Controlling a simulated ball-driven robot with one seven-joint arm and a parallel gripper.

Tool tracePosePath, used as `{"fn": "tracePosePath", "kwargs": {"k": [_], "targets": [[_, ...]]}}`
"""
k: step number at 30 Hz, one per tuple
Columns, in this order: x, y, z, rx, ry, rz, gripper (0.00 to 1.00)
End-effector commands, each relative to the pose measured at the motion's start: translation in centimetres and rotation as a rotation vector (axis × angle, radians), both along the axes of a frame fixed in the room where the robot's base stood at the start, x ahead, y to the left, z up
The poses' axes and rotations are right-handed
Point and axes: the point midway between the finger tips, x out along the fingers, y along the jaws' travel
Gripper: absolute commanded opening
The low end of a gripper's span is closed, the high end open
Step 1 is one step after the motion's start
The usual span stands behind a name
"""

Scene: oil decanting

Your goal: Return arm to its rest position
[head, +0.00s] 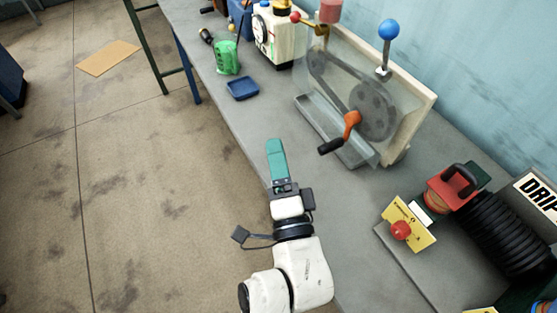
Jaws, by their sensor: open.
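My gripper (276,152) has teal fingers and sits at the end of my white arm, over the left edge of the grey bench (222,110). It points away from me, toward the far end of the bench. Its fingers overlap in this view and nothing shows between them. No object touches it.
A small blue tray (243,89) and a green container (227,58) stand farther along the bench. A red button (401,231) on a yellow plate is near right. Floor at left is mostly clear.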

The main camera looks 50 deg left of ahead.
Motion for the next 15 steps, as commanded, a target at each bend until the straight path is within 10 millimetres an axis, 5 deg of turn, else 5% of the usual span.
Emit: {"fn": "tracePosePath", "kwargs": {"k": [15], "targets": [[-0.13, 0.22, -0.62, -0.057, -0.029, 0.000, 0.65]]}}
